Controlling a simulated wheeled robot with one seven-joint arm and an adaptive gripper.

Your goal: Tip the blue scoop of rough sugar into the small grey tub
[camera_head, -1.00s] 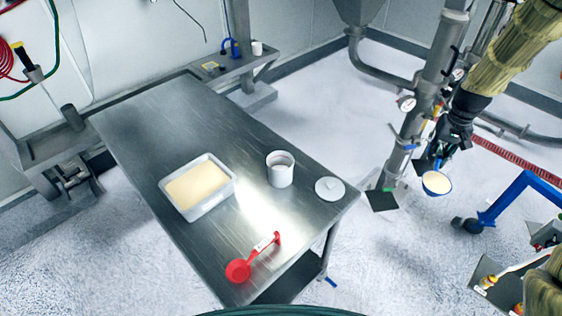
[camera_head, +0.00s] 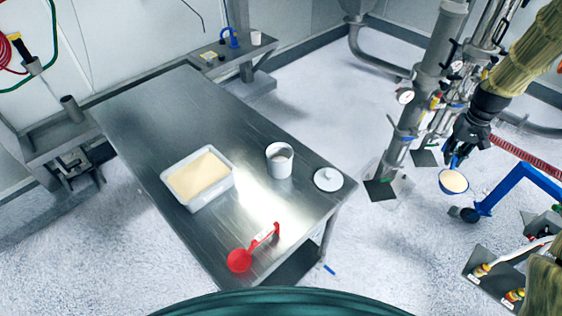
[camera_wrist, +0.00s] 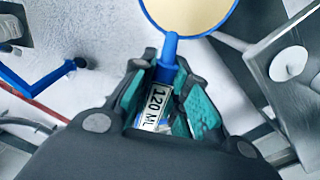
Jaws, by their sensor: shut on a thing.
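My gripper (camera_head: 462,148) is shut on the handle of the blue scoop (camera_head: 453,182), over the floor to the right of the table. The scoop holds pale, level sugar and looks about upright. In the wrist view the handle, marked 120 ML, sits between my fingers (camera_wrist: 158,95), and part of the scoop bowl (camera_wrist: 192,12) shows at the top. The small grey tub (camera_head: 279,160) stands open on the table's right part. Its round lid (camera_head: 328,180) lies beside it, and the lid also shows in the wrist view (camera_wrist: 289,63).
A steel table (camera_head: 150,120) carries a pale tray (camera_head: 199,180) of sugar and a red scoop (camera_head: 240,260) at its near end. Steel pipes (camera_head: 415,100) stand behind my gripper. A blue frame (camera_head: 505,190) and a shelf (camera_head: 495,275) stand at the right.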

